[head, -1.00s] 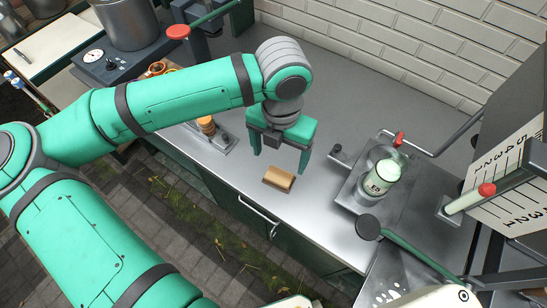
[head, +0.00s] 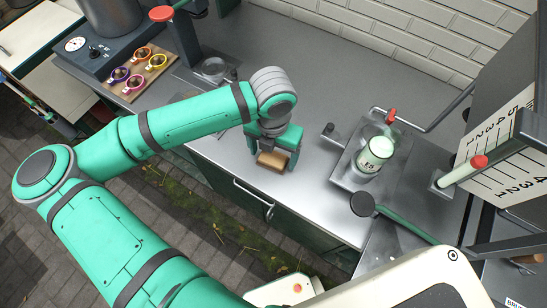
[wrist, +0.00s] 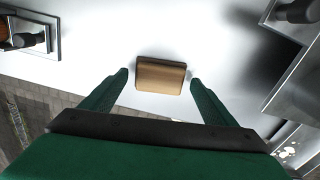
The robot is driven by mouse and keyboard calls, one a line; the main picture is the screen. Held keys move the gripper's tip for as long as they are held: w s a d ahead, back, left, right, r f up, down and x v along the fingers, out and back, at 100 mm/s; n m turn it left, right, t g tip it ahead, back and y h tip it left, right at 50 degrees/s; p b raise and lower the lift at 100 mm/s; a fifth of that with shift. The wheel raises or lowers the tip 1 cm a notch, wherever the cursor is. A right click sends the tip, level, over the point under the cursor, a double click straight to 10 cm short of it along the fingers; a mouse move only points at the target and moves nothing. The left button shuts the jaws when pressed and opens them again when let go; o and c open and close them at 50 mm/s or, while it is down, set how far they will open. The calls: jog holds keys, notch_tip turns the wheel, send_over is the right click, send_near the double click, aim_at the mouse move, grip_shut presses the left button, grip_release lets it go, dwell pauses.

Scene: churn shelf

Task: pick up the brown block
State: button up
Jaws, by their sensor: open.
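The brown block (head: 272,160) lies on the grey metal counter, near its front edge. In the wrist view the block (wrist: 160,76) lies flat just beyond the fingertips, roughly centred between them. My gripper (head: 276,158) is right above and around the block in the head view, its green fingers spread. In the wrist view my gripper (wrist: 158,74) is open, with a gap on each side of the block. The gripper partly hides the block's back in the head view.
A metal stand with a glass jar (head: 374,155) of pale green liquid is to the right. A wooden board (head: 159,69) with several coloured rings is at the upper left. The counter (head: 318,95) behind the gripper is clear. A cabinet handle (head: 252,192) is below the front edge.

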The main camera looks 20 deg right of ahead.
jog(key=shift+f, duration=0.1)
jog(key=shift+c, duration=0.5)
jog(key=c, duration=1)
jog(key=shift+w, duration=0.15)
